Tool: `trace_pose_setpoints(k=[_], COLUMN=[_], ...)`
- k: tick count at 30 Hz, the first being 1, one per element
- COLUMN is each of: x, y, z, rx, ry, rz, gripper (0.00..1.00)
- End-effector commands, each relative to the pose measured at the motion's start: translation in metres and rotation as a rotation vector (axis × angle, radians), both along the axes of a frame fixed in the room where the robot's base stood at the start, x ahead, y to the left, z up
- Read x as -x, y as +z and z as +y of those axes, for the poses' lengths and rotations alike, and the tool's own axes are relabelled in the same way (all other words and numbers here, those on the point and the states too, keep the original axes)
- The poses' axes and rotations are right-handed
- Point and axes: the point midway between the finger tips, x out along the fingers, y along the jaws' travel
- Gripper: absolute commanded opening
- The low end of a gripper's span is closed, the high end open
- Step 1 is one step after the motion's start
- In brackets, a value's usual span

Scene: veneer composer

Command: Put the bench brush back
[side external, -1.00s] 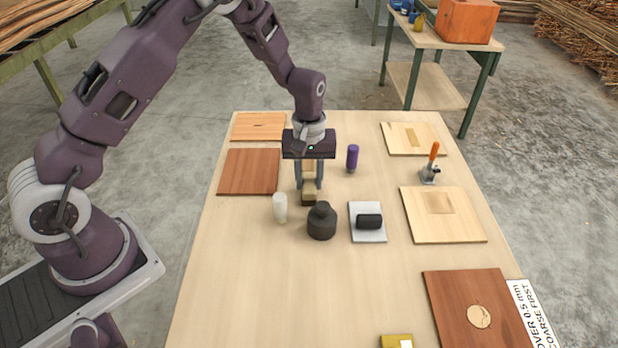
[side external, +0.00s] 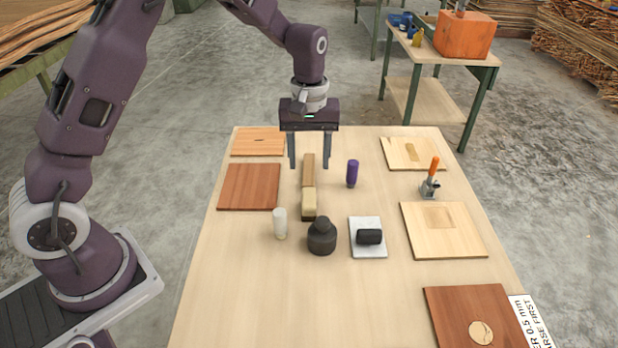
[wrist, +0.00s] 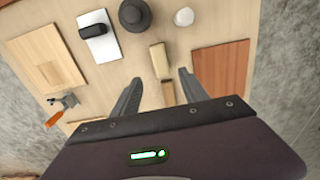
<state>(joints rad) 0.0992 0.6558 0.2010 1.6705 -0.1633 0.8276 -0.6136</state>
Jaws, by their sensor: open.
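The bench brush has a brown wooden handle and a pale bristle block (side external: 308,204). It lies on the light wooden table, handle toward the far edge. In the wrist view the brush (wrist: 160,61) lies between and beyond the fingers, and my gripper's body hides the handle's end. My gripper (side external: 309,166) is open and empty, above the handle with one finger to each side. It also shows open in the wrist view (wrist: 160,75), with a gap between each finger and the handle.
Near the brush stand a white bottle (side external: 280,224), a dark round pot (side external: 322,237), a purple cylinder (side external: 352,173) and a pale plate (side external: 368,250) bearing a black roller. Veneer panels (side external: 249,187) lie left and right. An orange-handled clamp (side external: 431,180) stands at right. The front middle is clear.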

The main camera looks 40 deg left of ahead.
Motion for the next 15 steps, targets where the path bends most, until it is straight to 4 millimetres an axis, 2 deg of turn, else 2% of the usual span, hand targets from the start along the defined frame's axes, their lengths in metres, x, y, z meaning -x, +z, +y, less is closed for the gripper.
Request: trace_pose_setpoints(k=[3,9,11,14,15], x=[0.000,0.003,0.011,0.044,0.064], y=[0.011,0.019,0.038,0.092,0.115], z=[0.000,0.000,-0.002,-0.005,-0.007], rx=[0.000,0.003,0.011,0.029,0.031], ry=[0.000,-0.008,-0.037,-0.137,-0.194], rz=[0.000,-0.007,-0.031,-0.107,-0.144], gripper=[0.52,0.52,0.52,0.52,0.52])
